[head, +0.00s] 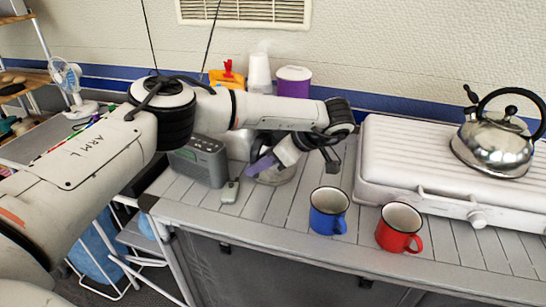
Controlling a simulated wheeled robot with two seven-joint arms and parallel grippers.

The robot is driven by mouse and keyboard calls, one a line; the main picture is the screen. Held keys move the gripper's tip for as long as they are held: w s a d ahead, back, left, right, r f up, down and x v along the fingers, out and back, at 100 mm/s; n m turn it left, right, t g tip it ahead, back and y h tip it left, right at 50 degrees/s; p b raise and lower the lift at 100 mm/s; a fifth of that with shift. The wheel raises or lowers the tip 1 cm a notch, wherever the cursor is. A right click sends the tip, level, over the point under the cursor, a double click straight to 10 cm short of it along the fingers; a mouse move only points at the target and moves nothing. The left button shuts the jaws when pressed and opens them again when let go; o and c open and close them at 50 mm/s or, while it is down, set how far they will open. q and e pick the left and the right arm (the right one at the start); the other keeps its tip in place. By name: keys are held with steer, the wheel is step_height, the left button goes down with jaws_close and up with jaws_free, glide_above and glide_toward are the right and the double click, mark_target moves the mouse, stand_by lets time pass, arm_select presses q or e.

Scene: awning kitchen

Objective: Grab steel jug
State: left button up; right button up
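My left arm comes in from the left and bends back at the wrist, so my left gripper (266,163) points down and to the left over the counter. A shiny rounded vessel (277,176), which looks like the steel jug, stands on the counter just below and behind the gripper. The gripper and wrist cover much of it, and I cannot tell whether the fingers touch it or how far apart they are. A steel kettle (494,145) with a black handle stands on the white stove at the right. My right gripper is out of view.
A blue mug (328,211) and a red mug (399,228) stand near the counter's front edge. A grey radio (201,163) and a small remote (230,191) are left of the gripper. A purple container (293,82) stands behind my arm. The white stove (410,165) bounds the right.

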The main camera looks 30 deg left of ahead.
arm_select(q)
steer(key=x, duration=0.3)
jaws_close()
steer(key=shift+r, duration=0.1)
stand_by(1.2)
steer(key=shift+w+r, duration=0.1)
